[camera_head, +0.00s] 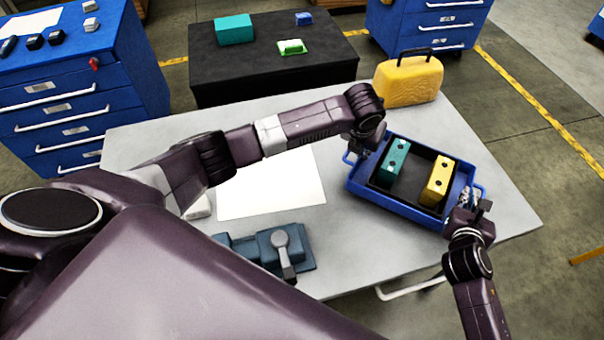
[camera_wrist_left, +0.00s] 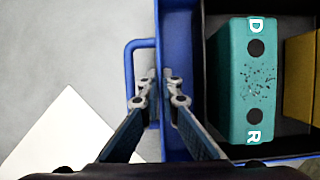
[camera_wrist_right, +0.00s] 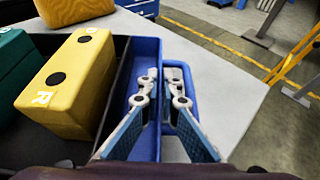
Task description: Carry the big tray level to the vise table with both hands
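The big blue tray (camera_head: 402,207) is at the right part of the grey table, with handles on its short sides. I cannot tell whether its base touches the table. In it a black insert holds a teal block (camera_head: 391,158) and a yellow block (camera_head: 437,180), both upright. My left gripper (camera_wrist_left: 160,80) is narrowed at the tray's left side, by the wall and handle (camera_wrist_left: 130,70). My right gripper (camera_wrist_right: 165,80) is narrowed at the opposite side, by the wall and handle (camera_wrist_right: 188,90). Both seem shut on the tray; the exact contact is hidden.
A blue-grey vise (camera_head: 283,250) and a white sheet (camera_head: 270,190) are on the same table (camera_head: 505,205). A yellow case (camera_head: 408,80) stands at its back edge. Behind are a black table (camera_head: 270,78) and blue drawer cabinets (camera_head: 75,85). The table is clear right of the tray.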

